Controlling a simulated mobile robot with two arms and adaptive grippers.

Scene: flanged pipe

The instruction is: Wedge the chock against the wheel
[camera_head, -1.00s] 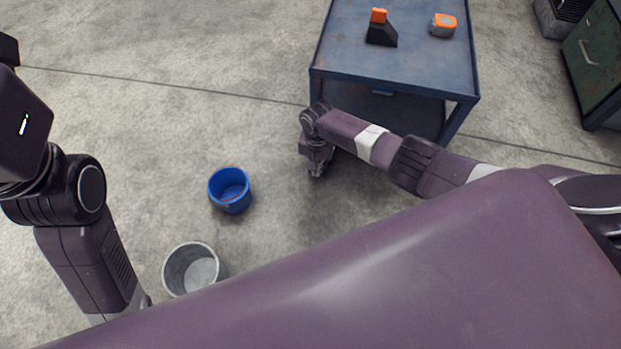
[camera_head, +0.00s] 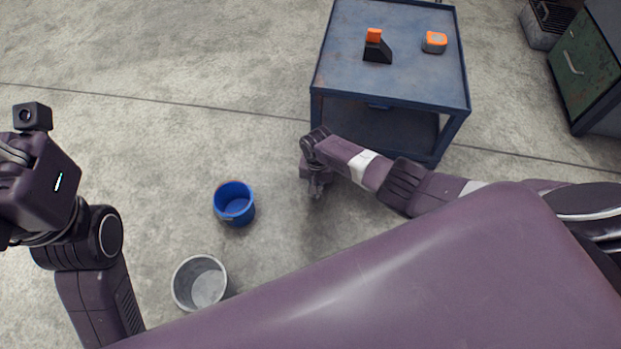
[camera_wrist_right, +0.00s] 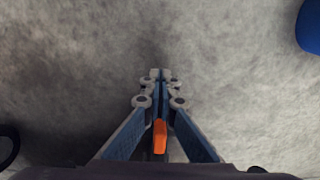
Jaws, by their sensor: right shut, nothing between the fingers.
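The chock (camera_head: 377,50) is a black wedge with an orange top. It sits on the top of the blue cart (camera_head: 400,88). No wheel is visible in either view. My right gripper (camera_head: 316,192) points down over the floor, left of the cart's near corner and away from the chock. In the right wrist view the right gripper (camera_wrist_right: 160,76) has its fingertips together and holds nothing. A small orange piece shows between the finger bases there. My left arm's wrist is at the left edge of the head view; its fingers are not clearly seen.
An orange and grey tape measure (camera_head: 434,42) lies right of the chock. A blue bucket (camera_head: 235,204) and a grey bucket (camera_head: 200,284) stand on the floor left of the right gripper. A green cabinet (camera_head: 590,65) and a grey crate (camera_head: 547,25) are at right.

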